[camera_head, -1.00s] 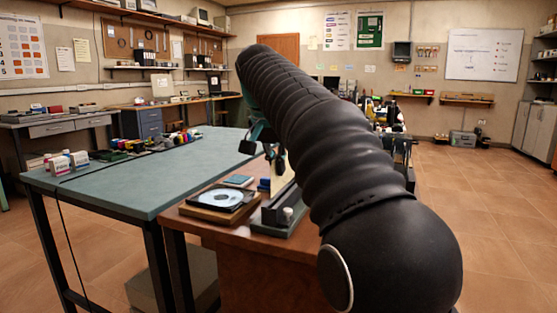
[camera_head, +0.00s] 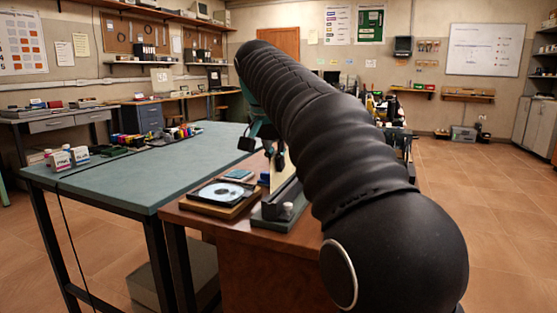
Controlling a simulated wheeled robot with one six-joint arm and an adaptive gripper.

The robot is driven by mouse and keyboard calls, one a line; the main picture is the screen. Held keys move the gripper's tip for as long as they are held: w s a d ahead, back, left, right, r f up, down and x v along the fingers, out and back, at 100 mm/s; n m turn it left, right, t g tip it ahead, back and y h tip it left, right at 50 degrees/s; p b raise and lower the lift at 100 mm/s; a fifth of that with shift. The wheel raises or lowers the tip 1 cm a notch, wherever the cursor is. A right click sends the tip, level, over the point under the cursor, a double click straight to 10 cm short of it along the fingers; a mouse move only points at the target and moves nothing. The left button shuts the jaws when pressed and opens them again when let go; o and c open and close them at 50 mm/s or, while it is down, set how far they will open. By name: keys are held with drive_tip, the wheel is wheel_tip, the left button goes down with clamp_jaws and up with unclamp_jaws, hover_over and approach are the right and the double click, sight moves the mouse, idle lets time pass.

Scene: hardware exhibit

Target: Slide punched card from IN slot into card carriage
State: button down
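A cream, upright card-like sheet (camera_head: 278,172) shows just left of my black arm. It stands at a dark, long device (camera_head: 283,207) on the brown desk. I cannot tell whether this is the punched card or part of the slot. My gripper (camera_head: 262,147) hangs at the far end of the arm, beside and above the sheet. Its teal and dark parts show only in part. I cannot tell whether its fingers touch the sheet, or whether they are open or shut. The arm hides most of the device, and I cannot make out the IN slot or the card carriage.
A disc in a dark tray (camera_head: 222,192) lies on the desk left of the device, with a small blue item (camera_head: 238,174) behind it. A green-topped table (camera_head: 130,180) adjoins on the left, mostly bare. Open tiled floor (camera_head: 475,210) lies right.

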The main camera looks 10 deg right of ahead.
sight(277, 181)
drive_tip(key=shift+f, duration=0.55)
idle(1.4)
drive_tip(key=shift+f+b, duration=1.35)
drive_tip(key=shift+f, duration=0.6)
drive_tip(key=c, duration=1.2)
unclamp_jaws()
drive_tip(key=shift+c, duration=0.2)
drive_tip(key=shift+r, duration=0.1)
wheel_tip(277, 181, up, 3)
drive_tip(key=p, duration=0.3)
drive_tip(key=shift+w+r+p, duration=0.1)
drive_tip(key=shift+r+p, duration=0.6)
drive_tip(key=shift+r, duration=1.7)
